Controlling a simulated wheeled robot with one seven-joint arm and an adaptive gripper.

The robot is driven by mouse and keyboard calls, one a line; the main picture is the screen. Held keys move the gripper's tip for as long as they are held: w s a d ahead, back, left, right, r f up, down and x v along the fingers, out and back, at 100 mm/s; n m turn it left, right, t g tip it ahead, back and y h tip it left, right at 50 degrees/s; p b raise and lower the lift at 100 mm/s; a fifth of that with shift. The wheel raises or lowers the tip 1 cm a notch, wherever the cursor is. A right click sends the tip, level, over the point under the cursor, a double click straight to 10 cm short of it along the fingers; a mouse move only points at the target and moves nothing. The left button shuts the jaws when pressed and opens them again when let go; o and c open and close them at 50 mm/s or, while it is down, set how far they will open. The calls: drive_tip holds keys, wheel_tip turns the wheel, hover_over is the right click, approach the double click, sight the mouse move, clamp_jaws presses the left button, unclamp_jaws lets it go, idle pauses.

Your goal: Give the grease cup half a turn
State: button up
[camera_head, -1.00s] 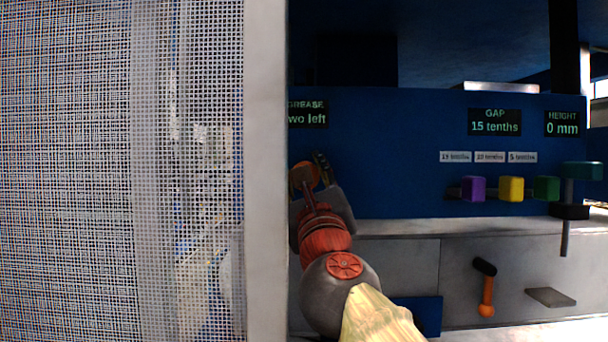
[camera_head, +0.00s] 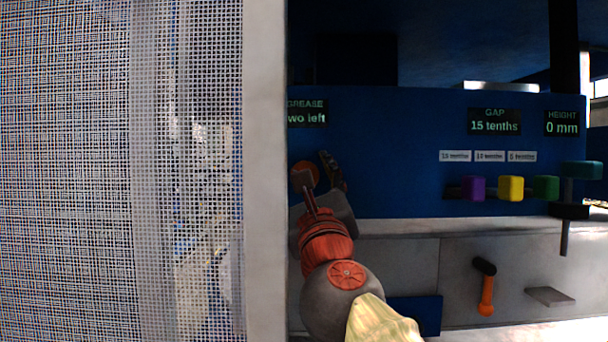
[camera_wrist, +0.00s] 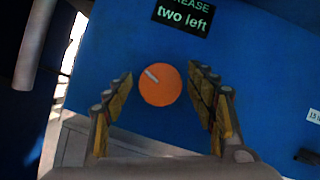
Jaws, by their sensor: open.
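The grease cup is a round orange cap (camera_wrist: 160,84) with a pale mark slanting at its upper left, on the blue panel. In the head view the orange cap (camera_head: 306,174) shows partly behind my gripper. My gripper (camera_wrist: 165,92) is open, with one finger on each side of the cap and a visible gap to it on both sides. In the head view my gripper (camera_head: 320,170) is in front of the panel. I cannot tell how far the fingertips are from the panel. The grease display (camera_wrist: 182,15) above the cap reads "two left".
A mesh guard with a pale post (camera_head: 265,170) fills the left side of the head view. To the right are purple (camera_head: 473,188), yellow (camera_head: 510,188) and green blocks, a gap display (camera_head: 494,122) reading "15 tenths", and an orange-handled lever (camera_head: 486,288).

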drive_tip(key=v, duration=0.6)
drive_tip(key=shift+s, duration=0.1)
idle(0.3)
